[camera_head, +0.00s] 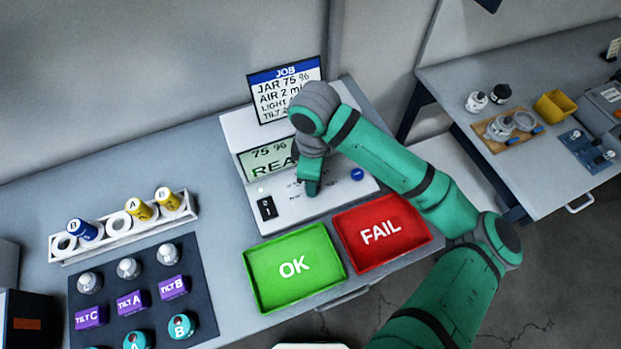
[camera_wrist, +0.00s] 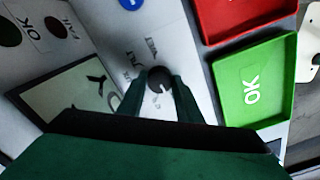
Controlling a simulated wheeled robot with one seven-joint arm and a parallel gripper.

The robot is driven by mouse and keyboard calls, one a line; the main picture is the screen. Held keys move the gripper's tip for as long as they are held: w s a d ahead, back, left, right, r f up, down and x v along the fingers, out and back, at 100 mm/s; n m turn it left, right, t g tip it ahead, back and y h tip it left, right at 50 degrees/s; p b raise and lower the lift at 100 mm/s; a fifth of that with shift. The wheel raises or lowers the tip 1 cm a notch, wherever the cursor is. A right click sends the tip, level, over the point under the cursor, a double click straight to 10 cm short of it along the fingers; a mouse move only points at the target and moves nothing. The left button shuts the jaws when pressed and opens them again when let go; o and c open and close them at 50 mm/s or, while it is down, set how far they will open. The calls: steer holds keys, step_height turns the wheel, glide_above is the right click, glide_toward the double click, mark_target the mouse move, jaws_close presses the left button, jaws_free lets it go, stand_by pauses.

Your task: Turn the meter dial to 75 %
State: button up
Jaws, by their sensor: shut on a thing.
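The meter (camera_head: 345,195) is a white console on the bench, with a display (camera_head: 262,164) that reads "75 %" and "REA...", the rest hidden by my arm. Its dial (camera_wrist: 158,78) is a dark round knob with a pale mark, seen in the wrist view between my fingertips. My gripper (camera_wrist: 160,90) is shut on the dial, one finger on each side. In the head view my gripper (camera_head: 308,188) comes down on the console's face and hides the dial. A job card (camera_head: 285,75) behind reads "JAR 75 %".
A green OK tray (camera_head: 293,306) and a red FAIL tray (camera_head: 347,258) sit in front of the meter. A black switch (camera_head: 266,208) and blue button (camera_head: 357,174) flank the dial. To the left are a white rack (camera_head: 55,256) and a dark mat (camera_head: 206,290) with sensors.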

steer(key=shift+s+a+n, duration=0.2)
steer(key=shift+a+n, duration=0.05)
steer(key=shift+n, duration=0.05)
steer(key=o, duration=1)
steer(key=shift+o, duration=0.2)
steer(key=shift+w+d, duration=0.1)
steer(key=shift+w, duration=0.05)
steer(key=shift+w+r, duration=0.15)
steer(key=shift+r, duration=0.3)
step_height(320, 180, up, 10)
steer(key=shift+s, duration=0.2)
steer(key=shift+f, duration=0.1)
